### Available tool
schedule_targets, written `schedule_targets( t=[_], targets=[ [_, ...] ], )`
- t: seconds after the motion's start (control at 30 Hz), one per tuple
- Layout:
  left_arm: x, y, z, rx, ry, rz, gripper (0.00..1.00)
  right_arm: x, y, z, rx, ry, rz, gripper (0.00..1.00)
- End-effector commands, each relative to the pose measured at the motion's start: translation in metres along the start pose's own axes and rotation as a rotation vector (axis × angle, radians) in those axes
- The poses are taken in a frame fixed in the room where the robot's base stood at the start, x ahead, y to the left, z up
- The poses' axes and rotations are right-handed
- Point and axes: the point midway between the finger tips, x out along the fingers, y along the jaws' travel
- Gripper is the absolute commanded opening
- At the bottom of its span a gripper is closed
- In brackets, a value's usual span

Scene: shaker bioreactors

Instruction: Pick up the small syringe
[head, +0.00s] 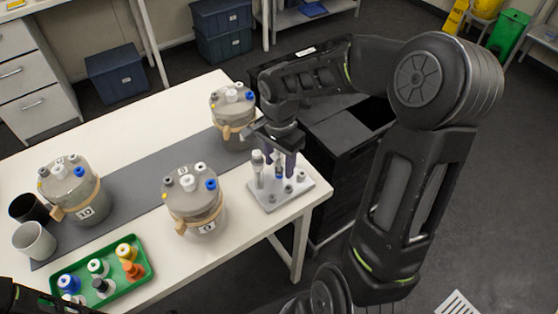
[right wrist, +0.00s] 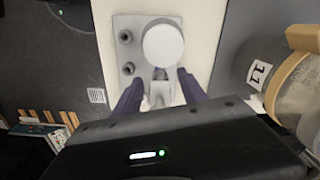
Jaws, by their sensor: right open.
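A light grey rack plate (head: 268,205) with holes stands at the table's right end. It also shows in the wrist view (right wrist: 126,88). A larger syringe (head: 258,170) stands upright in it; its round white top (right wrist: 162,46) is seen from above in the wrist view. A small syringe (right wrist: 160,93) stands beside it, nearer my gripper and partly hidden in the head view. My right gripper (head: 285,163) is open, pointing down over the rack. Its purple fingers (right wrist: 159,92) are on either side of the small syringe; contact cannot be told.
Lidded grey vessels stand nearby: one front (head: 193,213), one behind (head: 231,118), one left (head: 78,200). A green tray (head: 65,275) holds several capped bottles. Two cups (head: 36,241) stand at left. A vessel (right wrist: 296,90) is close at the right in the wrist view.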

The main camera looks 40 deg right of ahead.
Motion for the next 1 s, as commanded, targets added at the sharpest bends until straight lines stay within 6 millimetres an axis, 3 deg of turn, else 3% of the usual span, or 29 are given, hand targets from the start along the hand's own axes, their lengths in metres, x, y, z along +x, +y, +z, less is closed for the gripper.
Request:
schedule_targets(
  t=[0.43, 1.0],
  targets=[
    [0.0001, 0.0001, 0.0001, 0.0, 0.0, 0.0, 0.36, -0.0005, -0.0002, 0.0, 0.0, 0.0, -0.001, 0.48],
    [0.0001, 0.0001, 0.0001, 0.0, 0.0, 0.0, 0.36, -0.0005, -0.0003, 0.0001, 0.0, 0.0, -0.001, 0.02]
  ],
)
